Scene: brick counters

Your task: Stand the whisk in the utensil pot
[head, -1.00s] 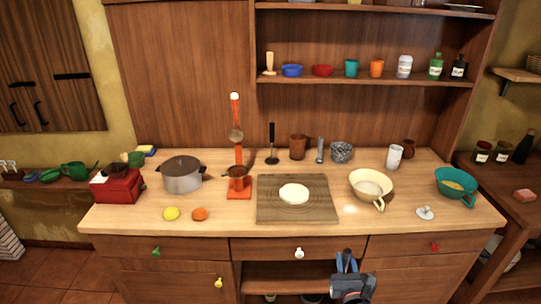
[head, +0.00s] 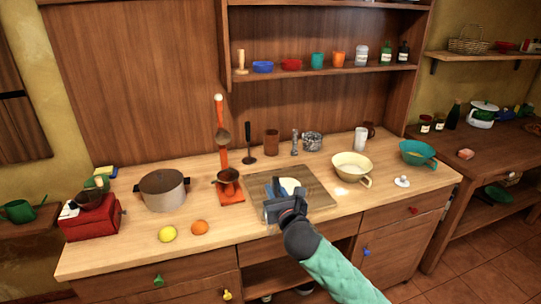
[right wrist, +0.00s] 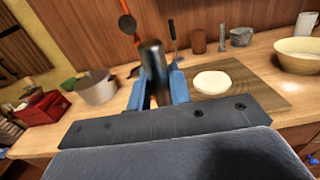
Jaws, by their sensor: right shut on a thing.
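My right gripper (head: 277,188) is shut on a dark cylinder, seemingly the handle of the whisk (right wrist: 152,60). In the right wrist view the cylinder stands up between the blue fingers (right wrist: 155,92), somewhat blurred. No wires show, and the gripper mostly hides the held thing in the head view. The brown cup-shaped pot (head: 271,142), likely the utensil pot, stands upright at the back of the counter. It also shows in the right wrist view (right wrist: 197,41). My gripper is in front of it and apart from it. My left gripper is out of view.
A board (head: 316,192) with a pale round (head: 290,185) lies behind my gripper. Near the pot stand a dark upright utensil (head: 248,145), a metal cylinder (head: 295,143) and a speckled pot (head: 312,141). An orange stand (head: 229,190) is left of the board, a cream bowl (head: 351,167) right.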

